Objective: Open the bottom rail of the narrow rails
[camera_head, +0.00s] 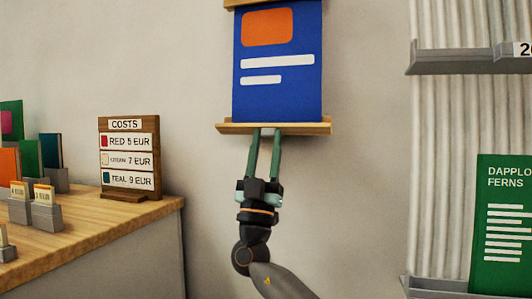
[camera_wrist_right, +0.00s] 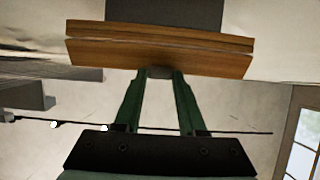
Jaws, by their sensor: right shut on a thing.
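The narrow rails are wooden and hold a blue poster (camera_head: 278,98) on the wall. The bottom rail (camera_head: 305,128) runs along the poster's lower edge; the top rail (camera_head: 240,3) is cut off at the top of the head view. My right gripper (camera_head: 266,134) reaches up from below, its two green fingers at the underside of the bottom rail. In the right wrist view the bottom rail (camera_wrist_right: 110,52) shows two wooden strips with a thin dark seam. There the fingertips (camera_wrist_right: 159,74) are shut on a small grey tab under its middle. My left gripper is not in view.
A wooden counter (camera_head: 110,228) with a COSTS board (camera_head: 130,157) and several small cards stands at the left. At the right, grey rails (camera_head: 460,61) hang on a ribbed panel with a green DAPPLO FERNS poster (camera_head: 505,235). The wall around the blue poster is bare.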

